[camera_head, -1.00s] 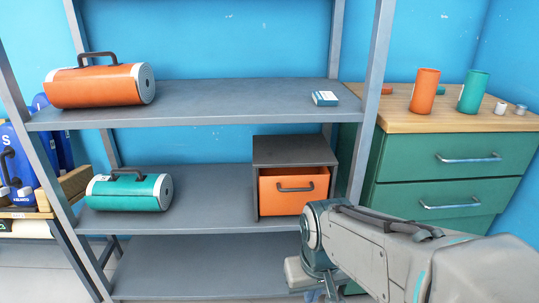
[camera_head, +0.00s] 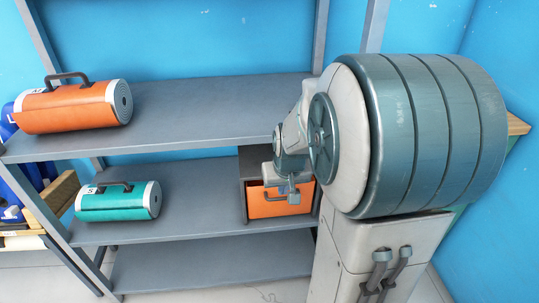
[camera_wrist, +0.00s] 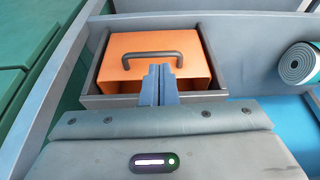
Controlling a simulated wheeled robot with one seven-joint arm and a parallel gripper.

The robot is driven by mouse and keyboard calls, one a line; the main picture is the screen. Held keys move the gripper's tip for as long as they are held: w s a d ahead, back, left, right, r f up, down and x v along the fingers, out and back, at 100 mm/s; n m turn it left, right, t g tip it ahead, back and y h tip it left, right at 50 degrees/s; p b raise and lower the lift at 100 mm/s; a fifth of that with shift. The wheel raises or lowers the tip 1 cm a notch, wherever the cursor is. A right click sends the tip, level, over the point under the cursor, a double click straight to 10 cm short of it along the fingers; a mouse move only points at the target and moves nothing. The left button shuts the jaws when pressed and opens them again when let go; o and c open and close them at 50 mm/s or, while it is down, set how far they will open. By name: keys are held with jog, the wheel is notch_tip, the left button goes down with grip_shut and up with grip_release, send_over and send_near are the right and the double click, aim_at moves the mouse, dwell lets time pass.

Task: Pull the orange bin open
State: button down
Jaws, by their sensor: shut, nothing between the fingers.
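The orange bin (camera_head: 268,207) sits in a dark grey housing (camera_head: 250,163) on the middle shelf. In the head view, my gripper (camera_head: 291,195) is in front of the bin and hides part of its face and its handle. In the wrist view, the orange bin (camera_wrist: 125,72) shows inside the housing's rim, with a dark arched handle (camera_wrist: 150,54) on it. My gripper (camera_wrist: 159,84) is shut and empty there, its fingers just below the handle in the picture. I cannot tell whether the fingertips touch the bin.
An orange roll (camera_head: 70,108) lies on the upper shelf (camera_head: 210,110) and a teal roll (camera_head: 115,202) on the middle shelf (camera_head: 190,208), left of the bin. The shelf posts stand close by. My arm hides most of the right side. The lowest shelf (camera_head: 200,265) looks empty.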

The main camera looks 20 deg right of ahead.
jog(key=w+d+r+p, duration=0.2)
jog(key=d, duration=0.1)
jog(key=b+x, duration=0.3)
jog(key=x, duration=0.7)
jog(key=shift+w+d+m, duration=0.15)
jog(key=shift+d+m, duration=0.15)
jog(key=shift+f, duration=0.1)
jog(key=shift+t, duration=0.3)
